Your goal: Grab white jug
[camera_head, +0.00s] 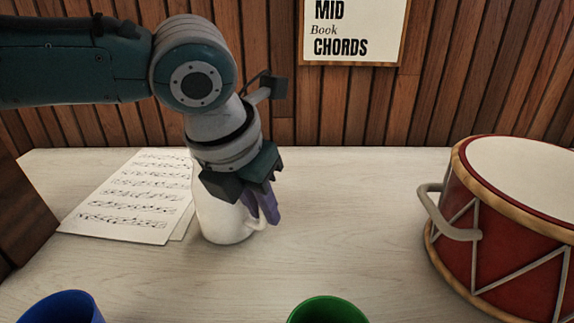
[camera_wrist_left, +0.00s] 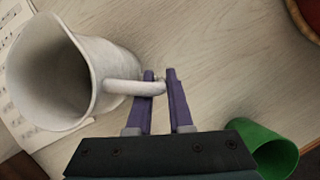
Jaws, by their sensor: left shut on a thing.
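The white jug (camera_head: 222,218) stands upright on the pale wooden table, left of the middle in the head view. My left gripper (camera_head: 262,208) reaches down over its right side and hides its upper part. In the left wrist view the jug (camera_wrist_left: 105,60) shows its open mouth at the left, and its handle (camera_wrist_left: 134,88) runs between the purple fingers. The left gripper (camera_wrist_left: 160,90) is shut on the handle. My right gripper is in neither view.
Sheet music (camera_head: 130,200) lies under and left of the jug. A red drum (camera_head: 500,230) stands at the right. A blue cup (camera_head: 62,308) and a green cup (camera_head: 326,311) are at the front edge of the view. The table between jug and drum is clear.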

